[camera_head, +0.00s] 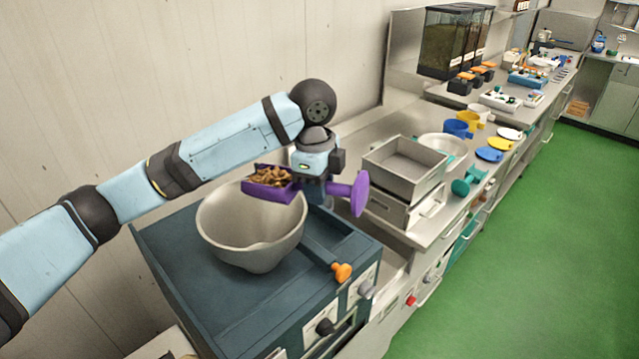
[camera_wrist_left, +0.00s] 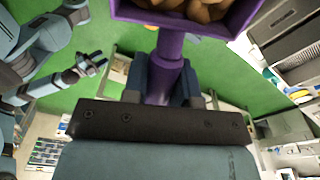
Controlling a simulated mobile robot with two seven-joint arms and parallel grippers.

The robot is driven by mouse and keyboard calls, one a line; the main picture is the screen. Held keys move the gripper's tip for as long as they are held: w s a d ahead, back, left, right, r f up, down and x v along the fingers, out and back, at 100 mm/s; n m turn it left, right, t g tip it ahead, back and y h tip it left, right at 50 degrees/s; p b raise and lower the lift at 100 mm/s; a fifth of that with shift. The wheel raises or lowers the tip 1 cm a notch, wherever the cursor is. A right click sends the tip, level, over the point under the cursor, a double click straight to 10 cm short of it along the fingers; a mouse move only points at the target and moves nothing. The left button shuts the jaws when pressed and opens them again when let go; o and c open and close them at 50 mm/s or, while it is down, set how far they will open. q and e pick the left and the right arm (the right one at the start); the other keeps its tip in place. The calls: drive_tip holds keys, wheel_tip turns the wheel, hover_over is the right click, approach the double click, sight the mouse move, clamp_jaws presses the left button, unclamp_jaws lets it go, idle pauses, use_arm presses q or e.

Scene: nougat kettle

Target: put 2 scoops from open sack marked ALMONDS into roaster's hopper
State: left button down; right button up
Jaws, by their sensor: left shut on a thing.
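My left gripper (camera_head: 315,184) is shut on the handle of a purple scoop (camera_head: 359,193). The scoop is filled with brown almonds (camera_head: 268,176) and looks roughly level. It is above the far right rim of the roaster's grey metal hopper (camera_head: 245,245), whose visible inside wall is bare. The hopper sits on the dark blue roaster (camera_head: 180,290). In the left wrist view the scoop (camera_wrist_left: 172,45) and almonds (camera_wrist_left: 205,10) show at the top. My right gripper (camera_wrist_left: 88,66) is small at the left there. I see no sack marked ALMONDS in either view.
An orange-knobbed lever (camera_head: 341,271) sticks out on the roaster's top beside the hopper. The green floor (camera_head: 540,240) is clear.

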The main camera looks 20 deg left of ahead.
use_arm(q)
drive_tip(key=h+b, duration=0.1)
drive_tip(key=b, duration=0.1)
drive_tip(key=a+h+b, duration=0.1)
drive_tip(key=shift+w+a+f+b, duration=0.15)
drive_tip(key=shift+a+f+b, duration=0.05)
drive_tip(key=shift+f+b, duration=0.2)
drive_tip(key=a+r+h+p, duration=0.1)
drive_tip(key=a+r+h, duration=0.1)
drive_tip(key=a+r+h+p, duration=0.1)
drive_tip(key=r+h+p, duration=0.1)
drive_tip(key=a+r+g+h+p, duration=0.1)
drive_tip(key=a+r+h, duration=0.1)
drive_tip(key=r, duration=0.1)
drive_tip(key=shift+w+a+h+p, duration=0.3)
drive_tip(key=shift+w, duration=0.1)
drive_tip(key=shift+w+a+r+h, duration=0.1)
drive_tip(key=shift+a+r+h, duration=0.5)
drive_tip(key=shift+a, duration=0.05)
use_arm(e)
drive_tip(key=shift+w+r, duration=0.1)
drive_tip(key=shift+w, duration=0.2)
use_arm(q)
drive_tip(key=shift+r, duration=0.15)
wheel_tip(320, 180, up, 5)
drive_tip(key=t+y, duration=0.1)
drive_tip(key=y, duration=0.9)
drive_tip(key=shift+y, duration=0.4)
use_arm(e)
drive_tip(key=shift+r, duration=0.1)
